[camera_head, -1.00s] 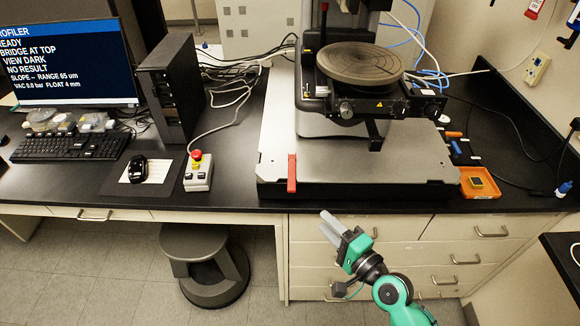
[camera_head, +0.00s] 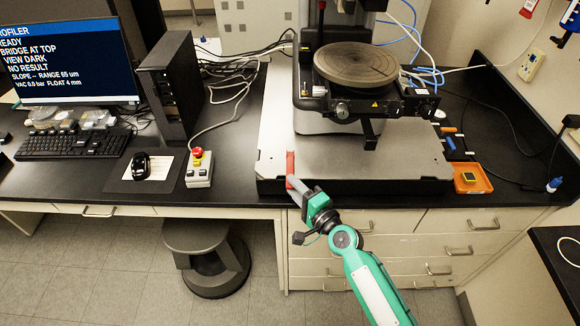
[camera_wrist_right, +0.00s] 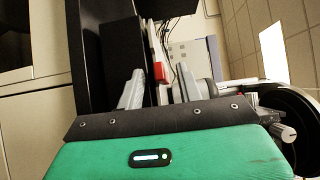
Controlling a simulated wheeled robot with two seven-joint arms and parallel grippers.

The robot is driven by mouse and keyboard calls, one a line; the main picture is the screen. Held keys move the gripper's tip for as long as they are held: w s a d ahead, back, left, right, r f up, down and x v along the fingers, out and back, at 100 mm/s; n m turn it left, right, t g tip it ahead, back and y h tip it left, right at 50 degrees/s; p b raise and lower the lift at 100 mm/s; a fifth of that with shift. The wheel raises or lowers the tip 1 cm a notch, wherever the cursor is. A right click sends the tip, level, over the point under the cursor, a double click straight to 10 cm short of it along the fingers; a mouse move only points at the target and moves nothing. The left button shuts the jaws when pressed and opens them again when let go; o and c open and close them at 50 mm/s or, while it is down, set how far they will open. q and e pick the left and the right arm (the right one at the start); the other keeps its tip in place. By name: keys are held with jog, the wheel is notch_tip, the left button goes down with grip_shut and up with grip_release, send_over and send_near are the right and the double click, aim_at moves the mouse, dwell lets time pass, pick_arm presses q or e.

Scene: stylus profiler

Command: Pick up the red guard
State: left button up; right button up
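The red guard (camera_head: 290,164) is a narrow upright red piece at the front left edge of the profiler's grey base plate. It also shows as a small red block in the right wrist view (camera_wrist_right: 159,71). My right gripper (camera_head: 293,183) is just in front of the guard's lower end, coming from the lower right. In the right wrist view its fingers (camera_wrist_right: 158,90) are spread, with the guard showing in the gap between them. Whether they touch it I cannot tell. The guard's lower end is partly hidden by the fingers in the head view. My left gripper is not in view.
The profiler with its round stage (camera_head: 357,64) stands behind the guard on the base plate (camera_head: 400,165). A control box with a red button (camera_head: 199,169) lies to the left. An orange tray (camera_head: 472,179) is at the right. A stool (camera_head: 207,255) stands below the bench.

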jog(key=shift+w+a, duration=0.4)
jog(key=shift+w, duration=0.05)
grip_shut()
